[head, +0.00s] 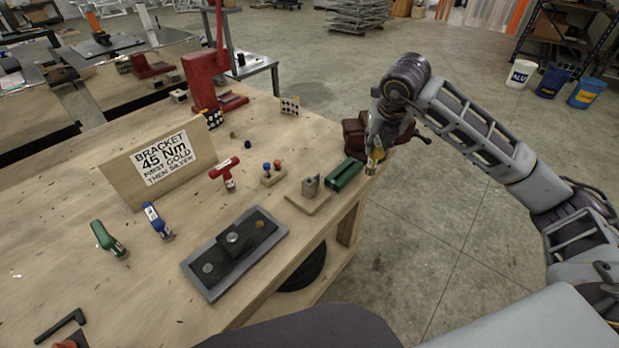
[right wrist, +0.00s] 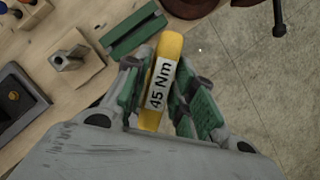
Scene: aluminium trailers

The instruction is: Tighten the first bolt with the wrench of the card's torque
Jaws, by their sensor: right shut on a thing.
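The card (head: 160,163) stands on the bench and reads "BRACKET 45 Nm FIRST GOLD THEN SILVER". My right gripper (head: 375,160) is shut on a yellow wrench (right wrist: 163,75) labelled "45 Nm", above the bench's right edge. A dark plate (head: 205,284) with a raised block (head: 235,242) lies at the front of the bench. A gold bolt head (head: 260,224) shows at its far end and a silver one (head: 208,267) at its near end. My left gripper is not seen.
A green block (head: 344,175), a small metal piece on a wooden base (head: 308,198) and a holder with coloured pegs (head: 272,175) stand between the plate and my right gripper. A dark red vise (head: 355,132) is beside the gripper.

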